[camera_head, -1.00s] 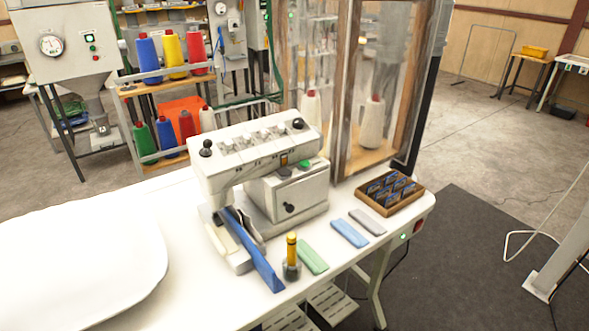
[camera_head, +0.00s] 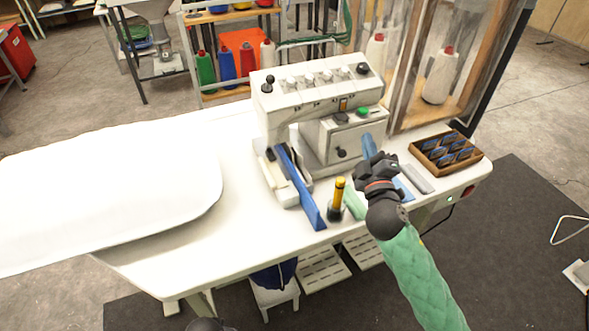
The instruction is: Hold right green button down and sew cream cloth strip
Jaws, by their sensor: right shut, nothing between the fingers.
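The white sewing machine (camera_head: 325,105) stands on the white table. A green button (camera_head: 363,112) is on top of its right housing, with a dark button (camera_head: 341,118) to its left. A cream strip (camera_head: 274,174) lies under the machine's head at the left, beside a long blue piece (camera_head: 301,188). My right gripper (camera_head: 368,144) is shut and empty, its narrow blue fingers pointing up in front of the machine's right side. The fingertips are below the green button in the picture; I cannot tell whether they touch the housing.
A yellow-topped tool (camera_head: 338,196) stands at the table's front edge. Green, blue and grey strips (camera_head: 418,179) lie to its right, partly behind my right arm. A brown tray (camera_head: 467,160) holds dark blue packets. A large white pillow (camera_head: 110,185) covers the table's left.

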